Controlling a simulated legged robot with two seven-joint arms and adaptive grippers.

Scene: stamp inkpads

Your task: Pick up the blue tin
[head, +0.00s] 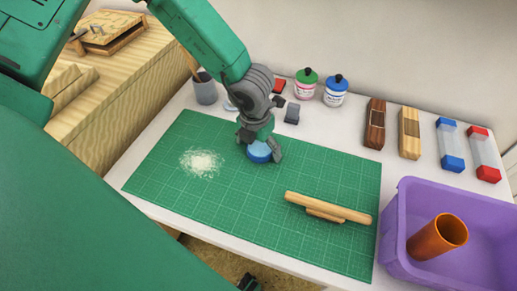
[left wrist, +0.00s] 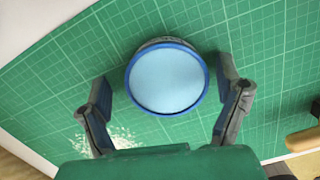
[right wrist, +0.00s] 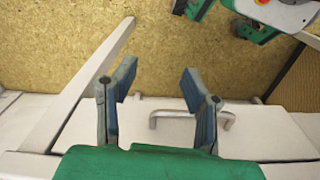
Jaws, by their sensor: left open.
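The blue tin (head: 258,153) is round with a light blue lid and sits on the green cutting mat (head: 335,169). In the left wrist view the tin (left wrist: 166,80) shows its flat lid with a darker blue rim. My left gripper (head: 262,147) is open over the tin, with one finger on each side of it. In the left wrist view the left gripper (left wrist: 168,97) shows a gap between each finger and the tin. My right gripper (right wrist: 157,85) is open and empty, away from the table top.
A wooden rolling handle piece (head: 330,207) lies on the mat to the right. A white powder patch (head: 201,162) is at the left. A purple bin (head: 395,235) with an orange cup (head: 437,238) stands at right. Bottles (head: 335,91) and a grey cup (head: 204,89) stand behind.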

